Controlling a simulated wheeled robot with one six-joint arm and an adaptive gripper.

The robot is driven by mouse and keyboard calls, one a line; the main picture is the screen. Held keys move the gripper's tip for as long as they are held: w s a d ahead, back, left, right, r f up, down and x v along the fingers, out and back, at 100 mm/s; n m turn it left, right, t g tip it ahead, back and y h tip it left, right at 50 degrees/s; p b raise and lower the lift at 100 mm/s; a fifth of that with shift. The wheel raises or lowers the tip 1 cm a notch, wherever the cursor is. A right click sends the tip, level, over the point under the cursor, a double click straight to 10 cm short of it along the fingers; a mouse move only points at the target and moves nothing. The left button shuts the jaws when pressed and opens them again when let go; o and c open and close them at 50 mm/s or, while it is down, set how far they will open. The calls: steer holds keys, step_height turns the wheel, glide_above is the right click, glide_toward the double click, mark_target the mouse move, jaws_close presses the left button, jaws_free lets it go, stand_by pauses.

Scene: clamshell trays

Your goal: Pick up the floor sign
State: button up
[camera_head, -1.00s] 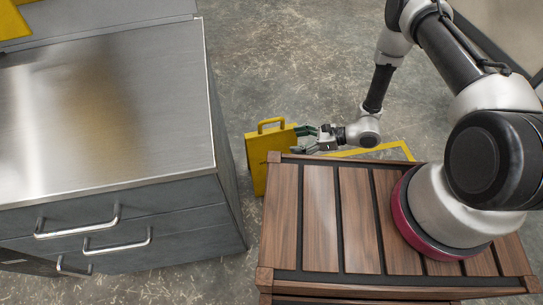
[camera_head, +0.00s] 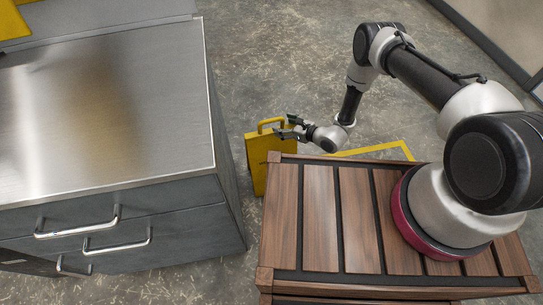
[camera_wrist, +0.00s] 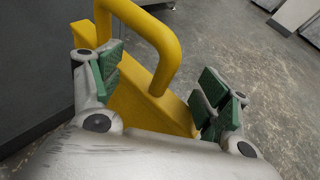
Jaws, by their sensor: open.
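The yellow floor sign (camera_head: 262,150) stands upright on the floor between the steel cabinet and my wooden-slatted base in the head view. It has a loop handle on top. In the wrist view the handle (camera_wrist: 172,50) of the sign rises between the green-padded fingers of my gripper (camera_wrist: 160,92). The fingers are apart, one on each side of the sign's top, and do not visibly grip it. In the head view my gripper (camera_head: 287,128) is at the upper right of the sign, by the handle. The sign's lower part is partly hidden.
A steel-topped cabinet (camera_head: 150,110) with drawers stands close to the left of the sign. A yellow floor marking (camera_head: 375,151) lies to the right, behind my base. The concrete floor (camera_head: 280,60) beyond the sign is clear.

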steer(key=shift+s, duration=0.1)
steer(key=c, duration=1.3)
steer(key=shift+s+f, duration=0.1)
jaws_close()
step_height(320, 180, up, 10)
steer(key=shift+w, duration=0.2)
